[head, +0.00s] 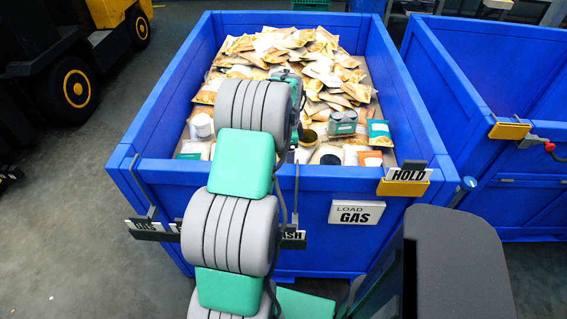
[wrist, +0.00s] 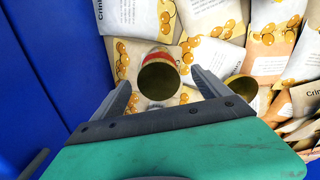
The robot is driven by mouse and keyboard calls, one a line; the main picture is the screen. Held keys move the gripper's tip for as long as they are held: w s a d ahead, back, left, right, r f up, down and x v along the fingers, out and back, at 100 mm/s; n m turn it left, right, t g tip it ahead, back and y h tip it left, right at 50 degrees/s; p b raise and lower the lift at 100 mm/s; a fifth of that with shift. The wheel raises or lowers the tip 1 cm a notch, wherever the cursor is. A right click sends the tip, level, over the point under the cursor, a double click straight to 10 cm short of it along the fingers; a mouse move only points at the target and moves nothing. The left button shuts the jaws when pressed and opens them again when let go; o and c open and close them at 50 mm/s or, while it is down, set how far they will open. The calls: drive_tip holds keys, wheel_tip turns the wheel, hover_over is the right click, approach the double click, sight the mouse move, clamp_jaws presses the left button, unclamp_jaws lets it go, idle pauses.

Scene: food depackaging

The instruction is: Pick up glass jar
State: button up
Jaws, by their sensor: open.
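In the wrist view, a round container with a dull gold top and a red and cream side (wrist: 160,76) lies between the fingers of my gripper (wrist: 161,80). It looks like a jar, but I cannot tell whether it is glass. My gripper is open, with a gap on both sides of the container. A second dull gold round top (wrist: 240,87) shows just right of the right finger, partly covered by packets.
The blue bin (head: 395,85) holds many food packets (head: 290,50). Near its front are a white can (head: 201,127), a dark-topped round container (head: 330,156) and a grey-green package (head: 343,122). The blue bin wall (wrist: 50,65) is close on the left in the wrist view.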

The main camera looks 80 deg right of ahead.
wheel_tip(320, 180, down, 4)
drive_tip(key=shift+r, duration=0.2)
drive_tip(key=shift+w, duration=0.1)
drive_tip(key=c, duration=1.8)
